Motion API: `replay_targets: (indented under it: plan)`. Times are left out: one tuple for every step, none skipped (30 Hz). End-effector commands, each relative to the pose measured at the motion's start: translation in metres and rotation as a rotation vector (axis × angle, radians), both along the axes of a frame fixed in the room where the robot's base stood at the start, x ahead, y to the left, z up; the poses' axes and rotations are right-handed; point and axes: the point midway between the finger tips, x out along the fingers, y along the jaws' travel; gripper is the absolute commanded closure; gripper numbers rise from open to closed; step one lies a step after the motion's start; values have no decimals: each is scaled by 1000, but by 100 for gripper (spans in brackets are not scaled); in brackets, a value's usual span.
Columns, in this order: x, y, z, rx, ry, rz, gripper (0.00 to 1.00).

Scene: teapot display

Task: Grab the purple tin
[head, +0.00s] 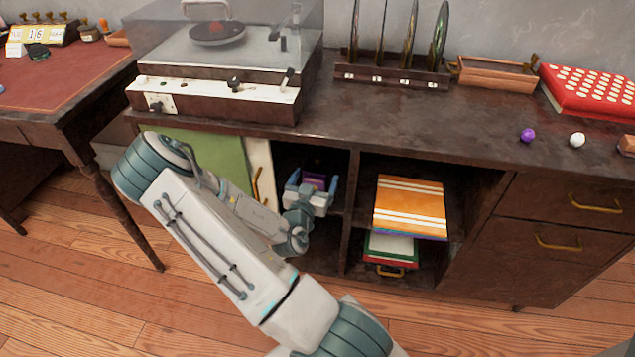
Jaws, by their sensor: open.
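The purple tin (314,181) sits inside the dark left compartment of the low cabinet, with only a small purple part showing. My gripper (311,186) is at the mouth of this compartment, with its two light, blue-edged fingers apart. In the picture the purple tin shows between and behind the fingers. I cannot tell whether the fingers touch it or how deep it stands. The gripper and wrist hide its lower part.
The compartment's walls and the cabinet top (392,113) are close around my gripper. An open cream door (260,175) stands at its left. The compartment to the right holds an orange striped stack (409,206). A record player (215,85) and a purple ball (527,135) rest on top.

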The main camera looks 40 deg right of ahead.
Motion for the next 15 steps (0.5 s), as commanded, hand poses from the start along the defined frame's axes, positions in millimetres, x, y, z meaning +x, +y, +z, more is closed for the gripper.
replay_targets:
  plan:
    - [5,-8,-5,-1,-3,-3,11]
    - [9,-11,-5,-1,-4,-2,11]
    - [12,-15,-4,0,-4,-2,11]
    - [14,-19,-4,0,-4,-2,11]
    - [16,-21,-4,0,-4,-2,11]
    - [18,-24,-3,0,-2,-2,11]
    - [19,-25,-3,0,-1,-1,11]
    - [20,-26,-3,0,-1,-1,11]
    - [20,-27,-3,0,-1,-1,11]
    - [21,-27,-2,0,-1,-1,11]
    - [21,-27,-2,1,-1,-1,11]
    - [20,-27,-2,1,-1,-1,11]
    - [20,-27,-2,1,-1,-1,11]
    - [20,-27,-2,1,-1,-1,11]
    - [20,-27,-2,1,-1,-1,14]
